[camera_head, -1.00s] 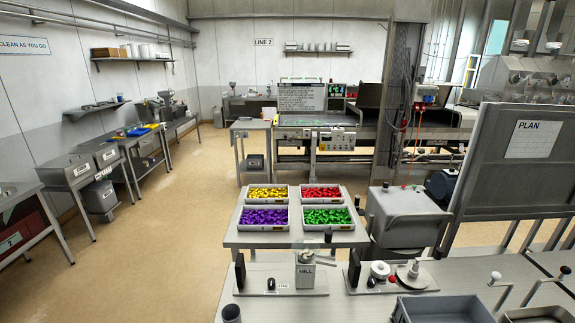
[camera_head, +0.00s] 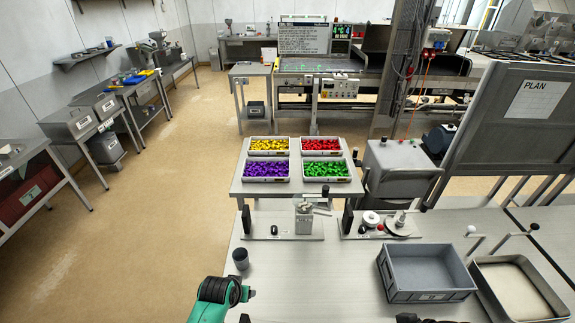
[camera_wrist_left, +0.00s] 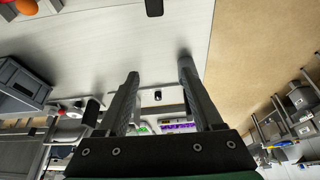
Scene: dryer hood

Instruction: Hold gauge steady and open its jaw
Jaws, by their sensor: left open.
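I cannot pick out the gauge and its jaw with certainty. Small devices stand on a plate at the bench's back: a round disc device (camera_head: 402,224) and a pale wheel-like part (camera_head: 371,218). My left gripper (camera_wrist_left: 158,72) is open and empty in the left wrist view, with bare bench top beyond its fingers. In the head view my left arm reaches in at the bottom, its fingers hard to make out. A black object (camera_wrist_left: 153,7) lies at the top edge of the wrist view.
A grey bin (camera_head: 425,288) and a shallow tray (camera_head: 512,290) sit on the right of the bench. A dark cup (camera_head: 240,259) stands near my left arm. A mill (camera_head: 304,216) stands at the back. The bench middle is clear.

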